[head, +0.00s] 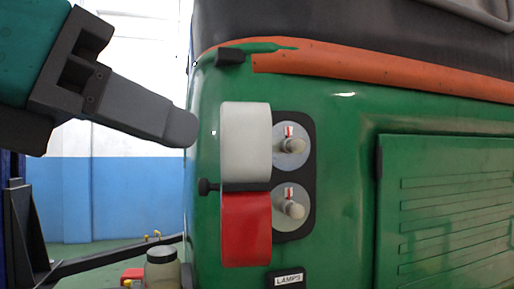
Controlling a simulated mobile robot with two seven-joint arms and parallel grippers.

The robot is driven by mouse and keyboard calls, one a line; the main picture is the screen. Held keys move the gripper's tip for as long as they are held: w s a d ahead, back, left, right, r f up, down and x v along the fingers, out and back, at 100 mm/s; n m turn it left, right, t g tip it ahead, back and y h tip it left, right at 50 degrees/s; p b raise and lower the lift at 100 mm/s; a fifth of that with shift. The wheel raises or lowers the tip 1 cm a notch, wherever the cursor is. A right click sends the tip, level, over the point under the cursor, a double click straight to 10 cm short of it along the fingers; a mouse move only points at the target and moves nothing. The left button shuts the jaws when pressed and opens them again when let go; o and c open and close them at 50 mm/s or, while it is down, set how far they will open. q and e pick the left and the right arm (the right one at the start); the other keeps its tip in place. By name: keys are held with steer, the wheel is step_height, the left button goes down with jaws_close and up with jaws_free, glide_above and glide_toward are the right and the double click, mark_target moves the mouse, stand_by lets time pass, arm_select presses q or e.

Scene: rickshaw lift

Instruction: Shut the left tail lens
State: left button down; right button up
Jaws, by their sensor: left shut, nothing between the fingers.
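The left tail lens, with a white upper part (246,140) and a red lower part (246,230), stands open on the green rear body. It is swung to the left of its dark backing plate (308,165). Two bulbs, an upper one (293,146) and a lower one (292,209), are exposed on the plate. A small dark knob (206,187) sticks out at the lens's left side. My left gripper (182,130) is shut and empty, left of the white part, with a gap between its tip and the lens. My right gripper is out of view.
A ribbed green panel (450,210) lies to the right of the lamp. A "LAMPS" label (288,280) sits below it. An orange trim strip (380,72) runs above. A jar (161,268) stands low at the left.

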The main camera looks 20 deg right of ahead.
mark_target(262, 151)
arm_select(q)
steer(key=x, duration=0.6)
steer(key=r+x, duration=0.1)
steer(key=x, duration=0.3)
steer(key=shift+d+p, duration=0.15)
steer(key=shift+p, duration=0.2)
steer(key=shift+x, duration=0.8)
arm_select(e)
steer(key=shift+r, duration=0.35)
arm_select(q)
steer(key=shift+r, duration=0.15)
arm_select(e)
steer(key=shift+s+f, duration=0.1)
